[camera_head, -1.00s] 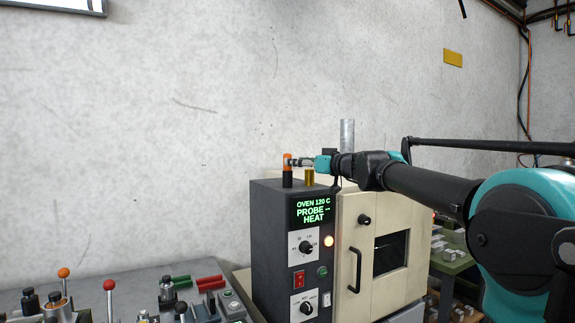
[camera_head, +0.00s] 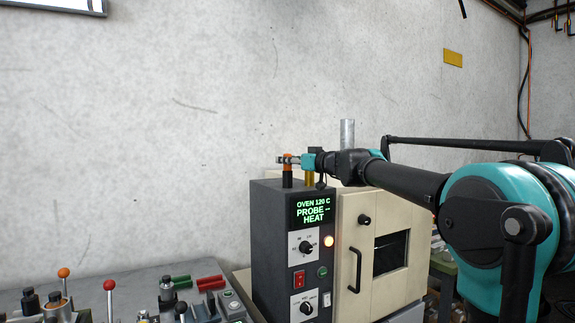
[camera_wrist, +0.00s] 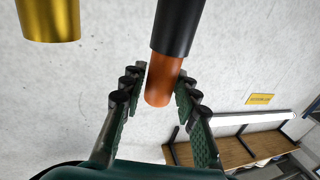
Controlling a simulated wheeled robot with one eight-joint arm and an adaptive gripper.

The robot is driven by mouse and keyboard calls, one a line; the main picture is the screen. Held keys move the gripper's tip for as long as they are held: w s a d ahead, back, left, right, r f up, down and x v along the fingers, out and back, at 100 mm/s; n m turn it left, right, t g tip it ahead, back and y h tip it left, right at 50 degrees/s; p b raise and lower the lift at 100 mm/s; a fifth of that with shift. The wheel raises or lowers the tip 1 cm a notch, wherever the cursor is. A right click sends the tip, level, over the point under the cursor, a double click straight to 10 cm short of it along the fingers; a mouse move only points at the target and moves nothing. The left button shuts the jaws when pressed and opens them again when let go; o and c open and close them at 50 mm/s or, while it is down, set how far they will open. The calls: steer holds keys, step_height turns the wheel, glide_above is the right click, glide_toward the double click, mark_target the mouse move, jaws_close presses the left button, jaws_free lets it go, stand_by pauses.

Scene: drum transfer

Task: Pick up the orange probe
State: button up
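The orange probe (camera_head: 288,169) stands upright in a black base on top of the oven, at its front left corner. In the wrist view, the orange part (camera_wrist: 160,88) lies between the two finger pads, below the black part (camera_wrist: 178,28). My gripper (camera_head: 285,160) reaches in from the right, level with the orange part. In the wrist view, my gripper (camera_wrist: 158,82) is open, with one finger on each side of the probe. The pads look very near the probe; I cannot tell whether they touch it.
A brass cylinder (camera_head: 309,179) stands just right of the probe and also shows in the wrist view (camera_wrist: 48,20). The oven (camera_head: 265,230) reads "OVEN 120 C PROBE -- HEAT". A metal pipe (camera_head: 347,134) rises behind my arm. A lever panel (camera_head: 130,285) is lower left.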

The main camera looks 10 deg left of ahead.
jaws_close()
steer(key=shift+r, duration=0.15)
